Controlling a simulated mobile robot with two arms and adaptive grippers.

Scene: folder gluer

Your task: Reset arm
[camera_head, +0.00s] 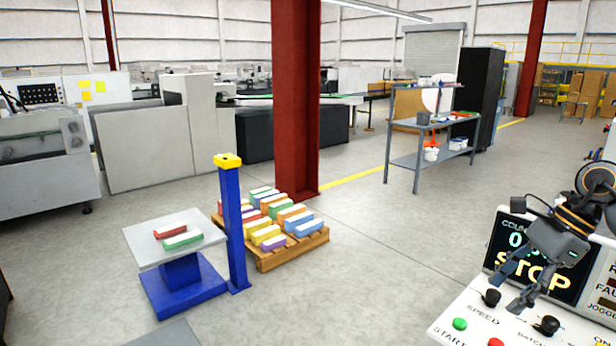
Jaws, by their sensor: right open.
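My right gripper (518,287) is at the right, in front of the control panel (470,318) and its screen (540,262), which reads STOP. Its fingers are apart and nothing shows between them. My right arm comes in from the right edge. The panel has a green START button (460,323), a red button (495,342) and black knobs (491,297). I cannot tell whether the fingertips touch the panel. My left gripper is not in view.
A blue stand (182,284) with a grey top holds a red and a green box. A blue post (233,225) with a yellow cap stands beside it. A wooden pallet (292,252) holds several coloured boxes. A red column (296,100) rises behind. Open floor lies between pallet and panel.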

